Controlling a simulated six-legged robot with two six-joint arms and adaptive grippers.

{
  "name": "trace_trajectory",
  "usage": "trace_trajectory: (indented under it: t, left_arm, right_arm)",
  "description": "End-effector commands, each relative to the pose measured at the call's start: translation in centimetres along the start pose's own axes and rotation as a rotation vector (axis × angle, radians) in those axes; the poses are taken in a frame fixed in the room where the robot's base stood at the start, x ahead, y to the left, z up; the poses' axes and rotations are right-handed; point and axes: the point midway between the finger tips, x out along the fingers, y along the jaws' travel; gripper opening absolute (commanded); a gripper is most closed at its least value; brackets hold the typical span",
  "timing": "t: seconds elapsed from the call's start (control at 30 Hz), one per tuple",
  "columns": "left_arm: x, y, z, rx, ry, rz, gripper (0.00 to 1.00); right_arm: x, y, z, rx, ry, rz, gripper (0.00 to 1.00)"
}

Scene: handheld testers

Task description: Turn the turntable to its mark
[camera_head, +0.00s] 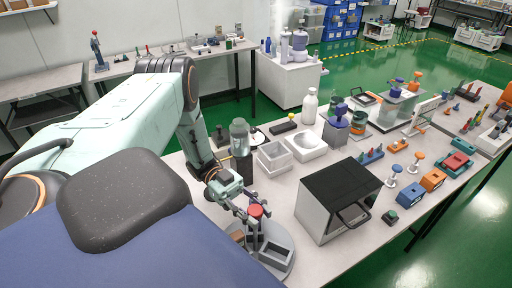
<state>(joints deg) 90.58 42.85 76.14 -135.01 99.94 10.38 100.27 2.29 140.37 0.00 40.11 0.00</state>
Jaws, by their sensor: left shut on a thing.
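The turntable (288,243) is a round grey disc near the front edge of the bench, bottom centre of the head view. A dark rectangular frame stands on it, and a post with a red top (256,211) rises at its far side. My left gripper (253,216) comes down from the upper left and is shut on the red-topped post. The fingers and arm hide part of the disc. I cannot make out the turntable's mark. My right gripper is not in view.
A black-topped box (342,186) with a handle stands close to the right of the turntable. Two light trays (306,144) and a clear jar (239,135) stand behind. Several small testers and knobs fill the bench further right. Bare bench lies just behind the turntable.

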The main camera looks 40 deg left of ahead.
Motion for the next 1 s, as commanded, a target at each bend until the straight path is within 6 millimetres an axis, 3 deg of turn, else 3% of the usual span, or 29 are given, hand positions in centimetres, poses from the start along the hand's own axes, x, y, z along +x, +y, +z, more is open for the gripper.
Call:
trace_trajectory:
  t: [0.13, 0.17, 0.4, 0.77, 1.0]
  left_arm:
    - [-0.1, -0.1, -0.1, 0.003, 0.000, -0.003, 0.00]
    - [-0.1, -0.1, -0.1, 0.003, 0.000, -0.003, 0.35]
    - [-0.1, -0.1, 0.0, 0.002, 0.000, -0.002, 0.56]
    - [-0.3, 0.0, 0.0, 0.001, -0.001, -0.002, 0.57]
    - [-3.5, 0.0, 0.1, 0.001, -0.003, -0.003, 0.57]
  right_arm:
    - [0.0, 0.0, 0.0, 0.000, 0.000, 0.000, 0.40]
    - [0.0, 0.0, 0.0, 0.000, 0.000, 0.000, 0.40]
    - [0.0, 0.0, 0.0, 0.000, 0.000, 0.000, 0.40]
    - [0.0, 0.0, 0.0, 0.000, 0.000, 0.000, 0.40]
    - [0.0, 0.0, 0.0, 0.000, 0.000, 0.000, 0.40]
